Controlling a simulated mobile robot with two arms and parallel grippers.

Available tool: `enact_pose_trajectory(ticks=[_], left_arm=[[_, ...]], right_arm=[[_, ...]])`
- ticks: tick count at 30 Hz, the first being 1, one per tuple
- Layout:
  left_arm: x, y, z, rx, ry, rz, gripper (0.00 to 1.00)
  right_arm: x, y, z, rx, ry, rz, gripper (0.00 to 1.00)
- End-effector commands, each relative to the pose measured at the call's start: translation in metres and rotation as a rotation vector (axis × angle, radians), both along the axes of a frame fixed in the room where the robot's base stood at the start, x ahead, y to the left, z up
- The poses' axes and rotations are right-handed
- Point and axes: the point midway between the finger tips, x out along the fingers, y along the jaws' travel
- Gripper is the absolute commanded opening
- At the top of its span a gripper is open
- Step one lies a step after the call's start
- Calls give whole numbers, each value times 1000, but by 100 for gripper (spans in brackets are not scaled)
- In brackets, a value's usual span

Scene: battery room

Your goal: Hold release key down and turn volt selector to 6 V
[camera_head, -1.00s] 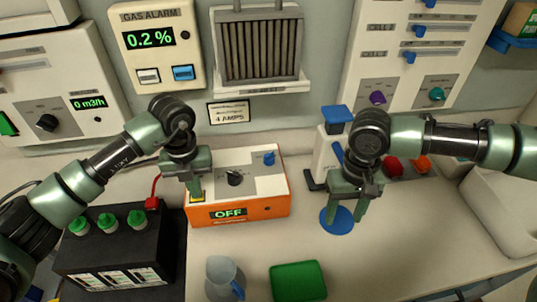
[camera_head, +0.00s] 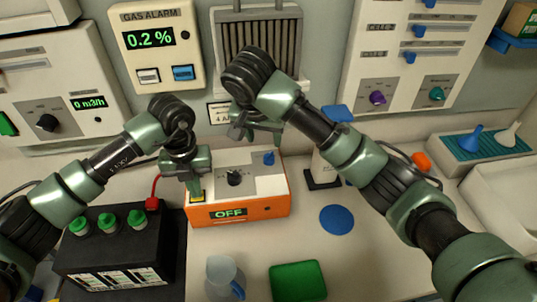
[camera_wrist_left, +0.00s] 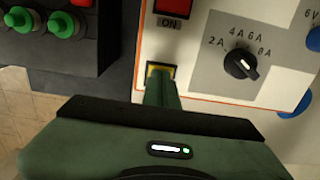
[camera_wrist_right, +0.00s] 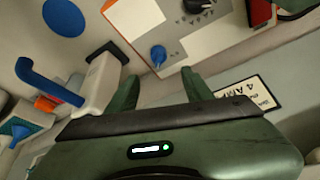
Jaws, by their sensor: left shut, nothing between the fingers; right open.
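The orange charger (camera_head: 238,210) reads OFF. The release key (camera_wrist_left: 151,70), yellow-rimmed, is at its front left corner. My left gripper (camera_head: 196,194) is shut, with its fingertips on the key and hiding much of it; how far down the key is I cannot tell. The blue volt selector (camera_head: 269,158) is at the charger's back right. It shows at the edge of the left wrist view (camera_wrist_left: 314,40) near a "6V" mark. My right gripper (camera_head: 246,132) is open and empty above the charger's back. In the right wrist view the selector (camera_wrist_right: 158,55) lies between the spread fingers, apparently untouched.
A black amp knob (camera_head: 234,178) sits left of the volt selector. A black battery (camera_head: 115,245) with green caps stands at left. The wall with the gas alarm (camera_head: 155,50) is close behind.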

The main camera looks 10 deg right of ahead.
Motion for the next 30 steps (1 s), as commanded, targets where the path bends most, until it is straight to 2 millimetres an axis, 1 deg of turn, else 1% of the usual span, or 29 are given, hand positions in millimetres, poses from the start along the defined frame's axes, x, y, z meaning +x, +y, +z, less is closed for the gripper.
enact_pose_trajectory(ticks=[5,12,18,24,30], left_arm=[[-1,0,-1,1,3,-1,0],[-1,0,-1,1,3,-1,0],[-1,0,-1,1,3,-1,0],[-1,0,-1,1,3,-1,0],[-1,0,-1,1,3,-1,0]], right_arm=[[3,-1,-20,4,13,-2,51],[22,-13,-66,-7,9,-3,51],[34,-17,-94,-6,7,-1,51],[39,-18,-106,-4,5,0,51],[39,-18,-107,-3,4,0,51]])
